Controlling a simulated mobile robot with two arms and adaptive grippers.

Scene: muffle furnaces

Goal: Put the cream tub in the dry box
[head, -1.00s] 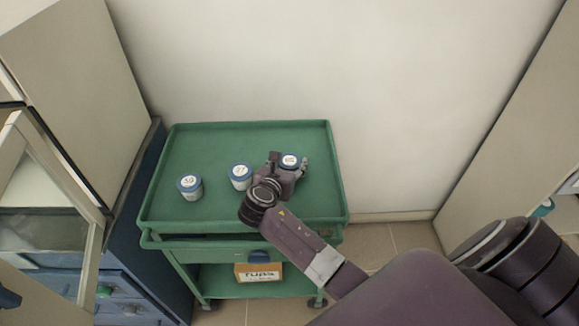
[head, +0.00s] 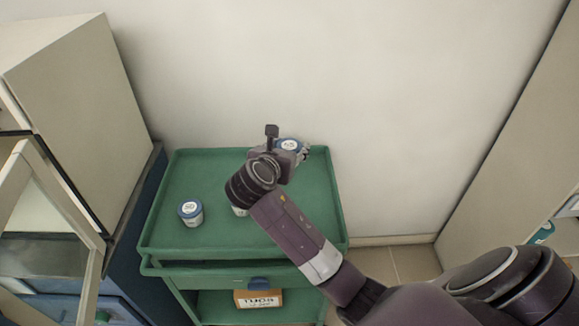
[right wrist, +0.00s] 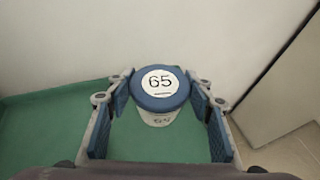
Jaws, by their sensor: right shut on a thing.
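A white tub with a blue lid marked 65 (head: 290,146) is between the fingers of my right gripper (head: 289,150), which is shut on it and appears to hold it above the back right of the green trolley tray. In the right wrist view the tub (right wrist: 160,92) is upright between the two finger pads. A similar blue-lidded tub (head: 190,213) stands at the tray's left, and a third (head: 240,211) is mostly hidden behind my right wrist. A pale cabinet with an open framed glass door (head: 45,225) is at the left; I cannot tell if it is the dry box. My left gripper is not seen.
The green trolley's top tray (head: 168,180) has a raised rim and bare floor around the tubs. A labelled cardboard box (head: 258,299) is on its lower shelf. A pale wall (head: 350,90) stands behind and a tall cabinet (head: 520,150) at the right.

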